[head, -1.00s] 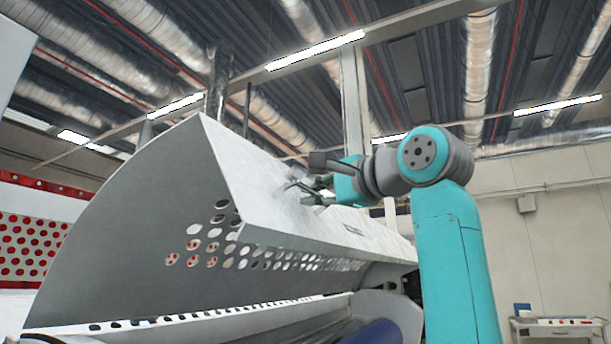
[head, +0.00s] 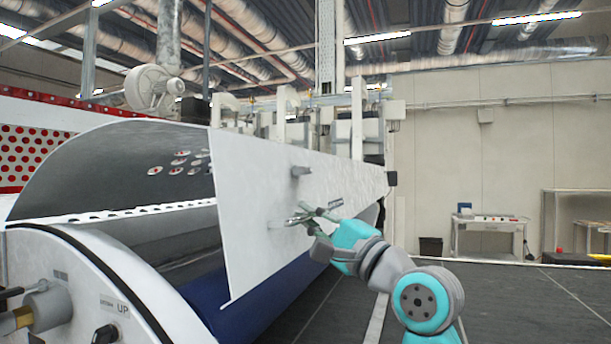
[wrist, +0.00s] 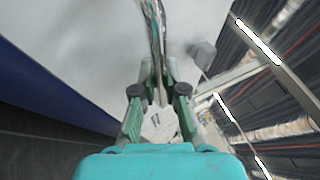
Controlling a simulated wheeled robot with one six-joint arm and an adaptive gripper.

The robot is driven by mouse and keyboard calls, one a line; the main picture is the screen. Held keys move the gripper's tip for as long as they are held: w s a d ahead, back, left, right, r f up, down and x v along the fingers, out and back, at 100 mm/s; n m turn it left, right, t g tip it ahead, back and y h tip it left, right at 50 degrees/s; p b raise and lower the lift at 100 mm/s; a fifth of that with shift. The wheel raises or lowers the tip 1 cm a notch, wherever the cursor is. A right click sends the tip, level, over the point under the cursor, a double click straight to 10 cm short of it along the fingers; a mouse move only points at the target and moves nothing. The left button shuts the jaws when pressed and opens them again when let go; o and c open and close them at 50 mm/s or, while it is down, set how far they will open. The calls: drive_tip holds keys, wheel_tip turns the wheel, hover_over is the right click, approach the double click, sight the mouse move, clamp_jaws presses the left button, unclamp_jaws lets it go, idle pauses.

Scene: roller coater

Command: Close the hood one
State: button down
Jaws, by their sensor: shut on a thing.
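The hood (head: 255,170) is a large white curved cover with rows of round holes on its upper part. It is partly lowered over the machine's blue roller (head: 245,305), with an open gap on the left side. Its front panel stands steeply and also fills the left of the wrist view (wrist: 70,60). My gripper (head: 303,214) is at the outer face of this panel. In the wrist view, my gripper's fingers (wrist: 158,80) are closed around a shiny metal handle bar (wrist: 155,35). The handle's far attachment is hard to make out.
A small grey block (head: 300,171) projects from the panel above my gripper. The machine's white end housing (head: 80,290) with knobs stands at lower left. The dark floor (head: 520,305) at right is open, with a cart (head: 485,235) by the back wall.

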drive_tip(key=w+a+f, duration=0.1)
drive_tip(key=a+f, duration=0.1)
drive_tip(key=f, duration=1)
drive_tip(key=w+a+f, duration=0.1)
drive_tip(key=a+f, duration=0.2)
drive_tip(key=f, duration=0.9)
drive_tip(key=w+a+f, duration=0.1)
drive_tip(key=a+f, duration=0.2)
drive_tip(key=f, duration=0.9)
drive_tip(key=shift+m+t, duration=0.3)
drive_tip(key=shift+f, duration=0.1)
drive_tip(key=c, duration=1.5)
unclamp_jaws()
drive_tip(key=shift+a+f, duration=0.15)
drive_tip(key=v, duration=1.2)
drive_tip(key=shift+r, duration=0.25)
